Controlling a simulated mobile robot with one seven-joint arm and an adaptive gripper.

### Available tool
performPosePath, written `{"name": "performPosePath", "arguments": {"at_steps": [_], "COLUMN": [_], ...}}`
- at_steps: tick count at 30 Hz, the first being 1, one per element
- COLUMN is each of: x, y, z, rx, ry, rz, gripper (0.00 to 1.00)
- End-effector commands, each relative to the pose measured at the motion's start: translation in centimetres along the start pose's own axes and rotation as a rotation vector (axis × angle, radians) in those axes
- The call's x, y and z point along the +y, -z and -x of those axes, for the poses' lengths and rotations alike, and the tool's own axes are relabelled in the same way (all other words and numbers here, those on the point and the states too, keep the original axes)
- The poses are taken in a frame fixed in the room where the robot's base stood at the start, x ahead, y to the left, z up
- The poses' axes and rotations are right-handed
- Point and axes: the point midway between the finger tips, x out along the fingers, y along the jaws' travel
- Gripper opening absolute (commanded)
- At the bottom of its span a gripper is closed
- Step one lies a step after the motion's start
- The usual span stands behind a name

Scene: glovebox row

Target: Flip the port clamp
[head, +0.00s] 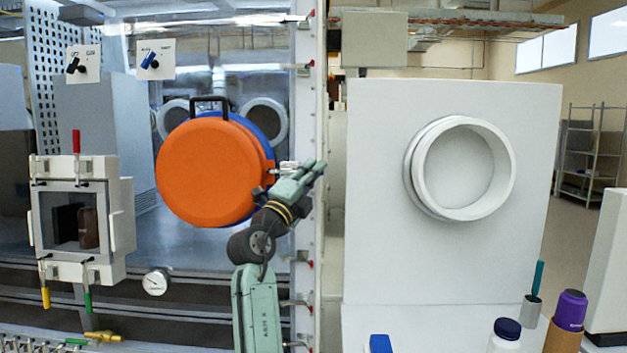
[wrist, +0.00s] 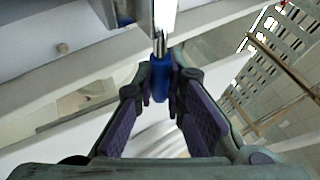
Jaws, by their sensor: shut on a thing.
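A round orange port door (head: 208,172) with a dark handle on top covers a blue-rimmed port on the glovebox front. The port clamp shows as a small metal piece (head: 286,166) at the door's right edge, partly hidden by my gripper. My gripper (head: 316,168) is at the right of the door. In the wrist view my gripper (wrist: 160,88) is shut around a blue grip (wrist: 160,76) on a short metal rod. This appears to be the clamp's handle. The clamp's exact angle is hard to tell.
A small white box with a window (head: 78,222) and coloured levers is at left, with a gauge (head: 156,282) beside it. A white panel with a round port (head: 463,168) stands at right. A white bottle (head: 505,338) and purple-topped container (head: 570,310) stand at lower right.

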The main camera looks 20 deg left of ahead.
Motion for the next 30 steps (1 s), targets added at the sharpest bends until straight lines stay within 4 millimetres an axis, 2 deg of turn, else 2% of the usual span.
{"name": "performPosePath", "arguments": {"at_steps": [2, 13, 24, 25, 30], "x": [0.6, -0.8, -1.0, -1.0, -1.0], "y": [0.1, 0.3, 0.3, 0.3, 0.3], "z": [0.6, 1.4, 1.5, 1.5, 1.5], "rx": [0.033, 0.256, 0.276, 0.276, 0.275], "ry": [0.011, 0.065, 0.072, 0.072, 0.072], "rz": [0.018, 0.159, 0.168, 0.168, 0.168], "gripper": [0.00, 0.00, 0.00, 0.12, 0.24]}}
